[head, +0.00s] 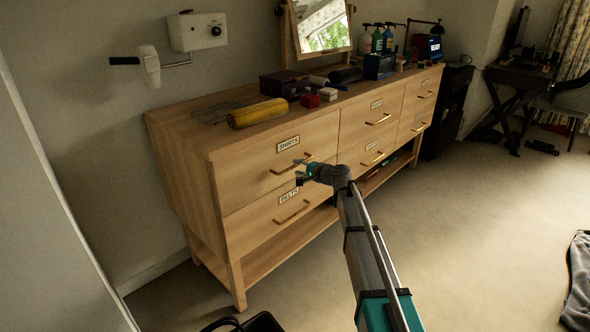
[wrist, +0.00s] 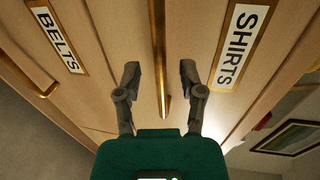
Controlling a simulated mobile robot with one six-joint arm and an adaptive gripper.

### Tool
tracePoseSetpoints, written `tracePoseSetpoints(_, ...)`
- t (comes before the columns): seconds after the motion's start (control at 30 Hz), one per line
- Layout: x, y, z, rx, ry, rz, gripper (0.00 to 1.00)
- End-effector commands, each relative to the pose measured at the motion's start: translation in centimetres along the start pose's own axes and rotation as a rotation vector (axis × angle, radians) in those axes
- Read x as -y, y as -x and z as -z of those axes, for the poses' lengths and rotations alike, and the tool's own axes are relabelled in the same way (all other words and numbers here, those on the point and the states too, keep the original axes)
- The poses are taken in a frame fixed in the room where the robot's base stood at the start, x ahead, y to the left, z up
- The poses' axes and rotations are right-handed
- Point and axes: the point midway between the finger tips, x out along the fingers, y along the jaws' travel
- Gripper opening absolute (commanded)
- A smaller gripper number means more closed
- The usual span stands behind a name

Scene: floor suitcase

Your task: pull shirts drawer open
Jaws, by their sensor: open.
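In the wrist view the handle (wrist: 158,50) runs between the two spread fingers of my gripper (wrist: 159,70). The fingers are open, one on each side, with a gap to the bar. I cannot tell how deep they reach around it.
The belts drawer (head: 252,219) is directly below, shut, with its own brass handle (head: 292,212). A yellow roll (head: 258,113), a dark box (head: 284,83) and bottles (head: 377,40) stand on the dresser top. The carpet (head: 470,220) in front is mostly clear. A dark bag lies at the bottom edge.

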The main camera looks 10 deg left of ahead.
Motion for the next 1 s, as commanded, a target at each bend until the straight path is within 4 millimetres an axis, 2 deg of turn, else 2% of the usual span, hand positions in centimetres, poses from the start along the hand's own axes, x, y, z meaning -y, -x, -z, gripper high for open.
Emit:
tracePoseSetpoints(0.03,-0.1,-0.8,0.1,0.001,0.000,0.000,0.51)
tracePoseSetpoints(0.2,0.0,-2.0,0.0,0.002,0.000,0.000,0.51)
tracePoseSetpoints(0.6,0.0,-2.3,-0.1,0.001,0.000,0.000,0.51)
tracePoseSetpoints(0.67,0.0,-2.3,-0.1,0.001,0.000,0.000,0.44)
tracePoseSetpoints(0.9,0.0,-2.3,-0.1,0.001,0.000,0.000,0.00)
tracePoseSetpoints(1.0,0.0,-2.3,-0.1,0.001,0.000,0.000,0.00)
